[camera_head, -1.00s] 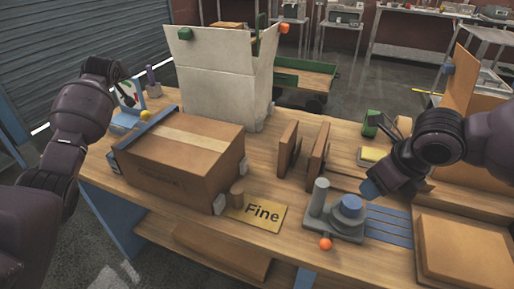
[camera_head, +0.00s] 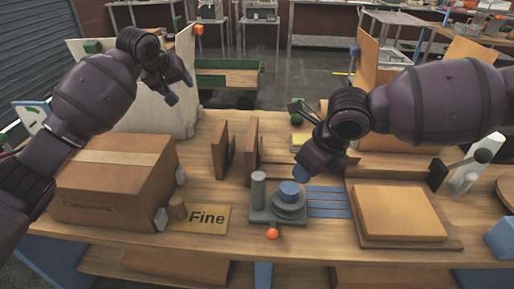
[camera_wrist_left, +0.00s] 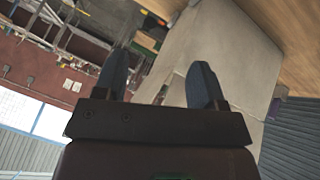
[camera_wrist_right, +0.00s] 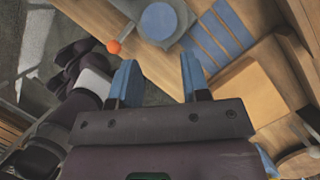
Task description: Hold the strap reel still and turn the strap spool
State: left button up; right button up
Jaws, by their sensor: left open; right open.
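The strap reel is a grey base (camera_head: 262,214) with an upright grey post and a round stepped spool (camera_head: 289,194) with a blue top. It stands at the bench's front, with blue straps (camera_head: 328,202) on its right. An orange ball (camera_head: 272,233) sits at its front edge. The spool also shows at the top of the right wrist view (camera_wrist_right: 160,20). My right gripper (camera_head: 302,172) is open and empty, close above and behind the spool, apart from it. My left gripper (camera_head: 178,90) is open and empty, raised behind the brown carton, far from the reel.
The brown carton (camera_head: 115,182) and a yellow "Fine" sign (camera_head: 207,219) with a wooden peg stand left of the reel. Upright brown boards (camera_head: 235,151) stand behind it. A flat brown box (camera_head: 400,212) lies to the right. A tall pale box (camera_head: 180,110) is behind my left arm.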

pick_arm(q)
jog(key=s+d+f+m+g, duration=0.15)
jog(key=s+d, duration=0.25)
jog(key=d, duration=0.4)
jog(key=s+d+f+m+g, duration=0.1)
jog(key=s+d+m+g, duration=0.15)
jog(key=d, duration=0.45)
jog(key=m+g+y, duration=0.2)
jog(key=m+g, duration=0.1)
send_over(258, 177)
jog(key=f, duration=0.1)
jog(key=w+f, duration=0.1)
jog(key=f, duration=0.1)
jog(key=shift+a+f, duration=0.15)
jog(key=shift+a, duration=0.05)
jog(key=shift+s+d+f, duration=0.2)
jog(key=shift+s+f, duration=0.1)
jog(key=shift+s, duration=0.2)
notch_tip(258, 177, down, 11)
jog(key=shift+r, duration=0.2)
